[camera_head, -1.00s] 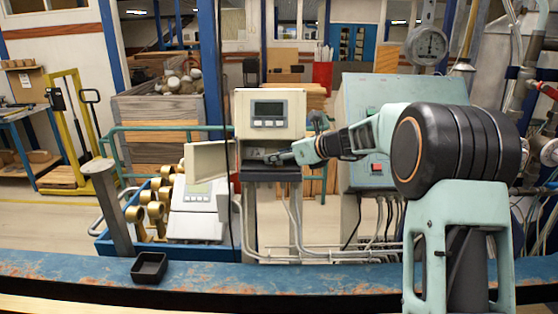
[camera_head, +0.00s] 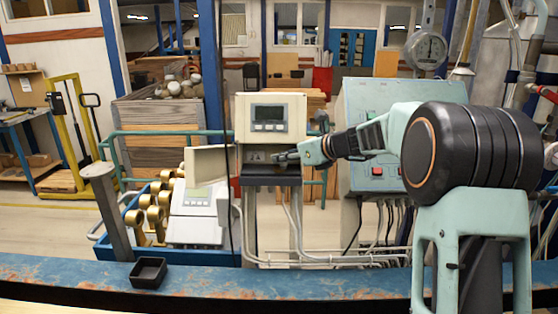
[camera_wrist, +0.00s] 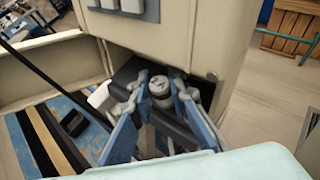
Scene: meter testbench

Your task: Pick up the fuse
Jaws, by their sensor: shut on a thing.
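The fuse (camera_wrist: 160,87) shows in the wrist view as a small grey-white cylinder between my fingertips. My gripper (camera_wrist: 158,98) is shut on it, with one blue finger on each side. In the head view my gripper (camera_head: 281,157) is at the open lower compartment of the beige meter (camera_head: 270,118), at its right side. The fuse is too small to make out there. The lower end of the fuse is hidden in the wrist view, so I cannot tell whether it is clear of its seat.
The compartment's open door (camera_head: 206,160) stands out to the left. A small black tray (camera_head: 148,272) sits on the blue beam (camera_head: 70,277) at the front left. A grey-green cabinet (camera_head: 375,110) stands behind my arm. A white meter (camera_head: 196,210) and brass parts lie in the blue crate.

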